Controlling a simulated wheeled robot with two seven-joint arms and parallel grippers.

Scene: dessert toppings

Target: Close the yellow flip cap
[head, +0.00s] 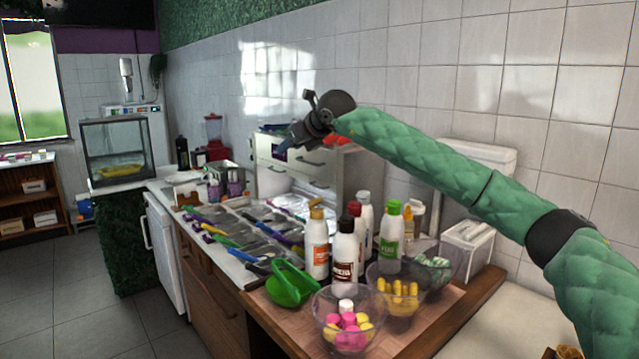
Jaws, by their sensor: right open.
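A white bottle with an orange label (316,245) stands upright among the bottles on the wooden counter. Its yellow-orange cap (316,208) is on top; it is too small to tell how its lid sits. My right gripper (289,143) is open, dark, and high up, well above and a little left of that cap, in front of the white drawer unit. It touches no bottle, and nothing shows between its fingers. My left gripper is out of view.
Bottles with dark red (354,209) and green caps (393,207) crowd beside the yellow-capped one. Glass bowls of pink and yellow pieces (348,332) and yellow pieces (399,297) stand in front. A green scoop (291,287) lies left. Trays of utensils (238,240) fill the counter behind.

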